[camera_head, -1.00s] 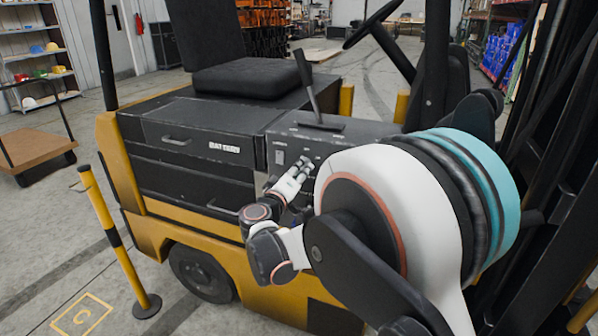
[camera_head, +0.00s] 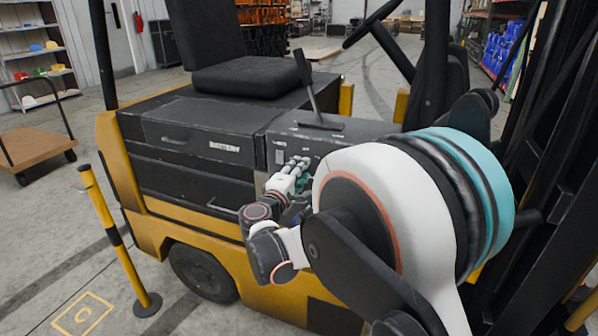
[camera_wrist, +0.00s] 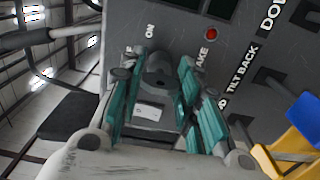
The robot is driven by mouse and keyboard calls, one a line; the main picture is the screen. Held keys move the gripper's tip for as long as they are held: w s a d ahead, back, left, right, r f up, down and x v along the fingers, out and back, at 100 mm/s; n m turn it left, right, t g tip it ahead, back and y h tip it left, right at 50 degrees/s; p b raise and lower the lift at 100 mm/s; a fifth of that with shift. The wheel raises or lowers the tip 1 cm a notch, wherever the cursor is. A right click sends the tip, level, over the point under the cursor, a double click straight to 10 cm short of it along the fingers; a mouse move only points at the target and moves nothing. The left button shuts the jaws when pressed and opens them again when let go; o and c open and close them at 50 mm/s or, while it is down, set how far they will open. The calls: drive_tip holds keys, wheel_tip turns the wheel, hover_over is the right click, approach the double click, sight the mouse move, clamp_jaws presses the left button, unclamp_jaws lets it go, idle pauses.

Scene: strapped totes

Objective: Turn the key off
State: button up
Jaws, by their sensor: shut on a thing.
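My gripper (camera_wrist: 161,60) is shut on the key, with one teal finger on each side. The key's exact angle is hard to tell. In the head view my gripper (camera_head: 302,166) is at the panel's front face, and the key is hidden there.
A red light (camera_wrist: 211,34) and lettering are right of the key. The lever (camera_head: 307,82) rises from the panel top. A yellow-black post (camera_head: 115,235) stands at left on open floor. The mast is close at right.

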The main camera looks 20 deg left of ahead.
idle(0.4)
drive_tip(key=o, duration=1.1)
drive_tip(key=shift+s+a, duration=0.1)
drive_tip(key=s, duration=0.8)
drive_tip(key=s+a, duration=0.1)
drive_tip(key=s, duration=0.2)
drive_tip(key=shift+s, duration=0.4)
